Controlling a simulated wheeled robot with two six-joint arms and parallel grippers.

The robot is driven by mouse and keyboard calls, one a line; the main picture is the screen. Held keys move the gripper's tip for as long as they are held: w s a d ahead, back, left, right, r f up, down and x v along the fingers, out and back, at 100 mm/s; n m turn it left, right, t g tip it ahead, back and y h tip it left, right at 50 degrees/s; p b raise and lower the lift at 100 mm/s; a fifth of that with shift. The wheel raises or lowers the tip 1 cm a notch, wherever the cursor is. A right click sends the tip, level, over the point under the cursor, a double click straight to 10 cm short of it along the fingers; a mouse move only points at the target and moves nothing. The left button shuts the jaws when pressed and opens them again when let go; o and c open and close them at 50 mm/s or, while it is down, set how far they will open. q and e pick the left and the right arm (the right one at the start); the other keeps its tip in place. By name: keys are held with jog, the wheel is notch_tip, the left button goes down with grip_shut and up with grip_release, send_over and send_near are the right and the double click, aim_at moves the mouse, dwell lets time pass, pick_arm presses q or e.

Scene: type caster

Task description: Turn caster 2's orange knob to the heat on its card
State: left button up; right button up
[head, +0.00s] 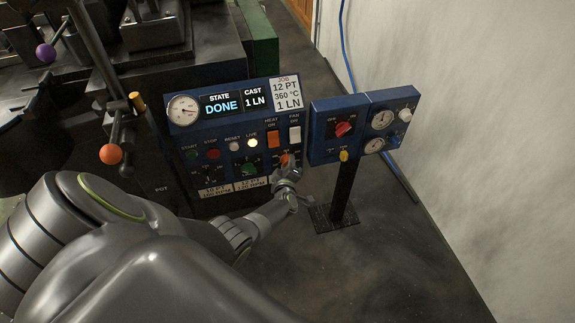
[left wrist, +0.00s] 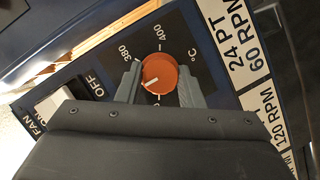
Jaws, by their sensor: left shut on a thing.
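The orange knob (head: 285,159) sits at the lower right of the blue control panel (head: 180,128), partly covered by my left gripper (head: 287,173). In the left wrist view the orange knob (left wrist: 160,73) is between the two grey fingers of my left gripper (left wrist: 159,83), which is shut on it. Its white pointer line points left and slightly down. The dial shows 380 and 400; other marks are hidden by the fingers. The job card (head: 287,94) reads 12 PT, 360 °C, 1 LN. My right gripper is not in view.
The screen (head: 221,104) reads DONE. An orange heat switch (head: 273,139) and a white fan switch (head: 294,134) sit above the knob. A second blue box (head: 325,145) with a red knob and gauges stands right, on a black post (head: 343,190).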

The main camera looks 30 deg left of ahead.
pick_arm(q)
jog(key=o, duration=1)
jog(key=shift+d, duration=0.1)
jog(key=p+v, duration=0.6)
jog(key=v, duration=1.1)
jog(key=shift+d, duration=0.15)
jog(key=shift+s+r, duration=0.1)
